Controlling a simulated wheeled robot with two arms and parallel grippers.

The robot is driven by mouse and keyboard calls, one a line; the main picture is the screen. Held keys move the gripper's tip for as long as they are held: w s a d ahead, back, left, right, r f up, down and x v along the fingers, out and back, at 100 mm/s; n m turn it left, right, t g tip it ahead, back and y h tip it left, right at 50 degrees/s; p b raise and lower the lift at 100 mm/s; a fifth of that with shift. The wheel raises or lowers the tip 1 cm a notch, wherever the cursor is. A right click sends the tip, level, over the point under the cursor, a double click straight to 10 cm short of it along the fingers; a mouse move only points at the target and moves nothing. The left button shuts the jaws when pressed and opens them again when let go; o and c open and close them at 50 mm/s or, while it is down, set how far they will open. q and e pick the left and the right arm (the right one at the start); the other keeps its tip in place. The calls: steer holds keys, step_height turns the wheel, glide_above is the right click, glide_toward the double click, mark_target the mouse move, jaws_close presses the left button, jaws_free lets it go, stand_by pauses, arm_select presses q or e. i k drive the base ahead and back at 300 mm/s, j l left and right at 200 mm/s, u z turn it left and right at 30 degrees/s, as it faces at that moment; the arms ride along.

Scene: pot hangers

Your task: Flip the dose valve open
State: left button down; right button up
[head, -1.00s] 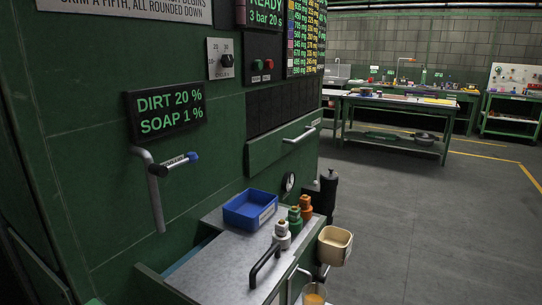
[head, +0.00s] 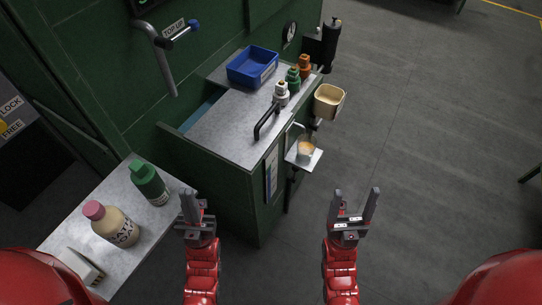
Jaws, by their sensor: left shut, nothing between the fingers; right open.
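I cannot tell for sure which part is the dose valve. A small dark fitting (head: 314,125) sits on the front of the metal-topped cabinet (head: 228,133), above a cup (head: 305,147) on a small light shelf. My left gripper (head: 194,197) is shut and empty, in front of the cabinet beside the side table. My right gripper (head: 356,193) is open and empty over the floor, right of the cabinet. Both are apart from these fittings.
The side table (head: 160,212) holds a green bottle (head: 150,184), a pink-capped bottle (head: 114,225) and a white item. A blue tray (head: 252,66), small bottles (head: 293,76) and a black handle (head: 266,121) are on the cabinet. A beige bin (head: 328,101) hangs at its side.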

mark_target(321, 120)
steer(key=i+l, duration=0.15)
steer(key=l, duration=0.25)
steer(key=i+l+u, duration=0.1)
steer(key=l, duration=0.3)
steer(key=i+l, duration=0.15)
steer(key=l, duration=0.3)
steer(key=i+l+u, duration=0.1)
steer(key=l, duration=0.3)
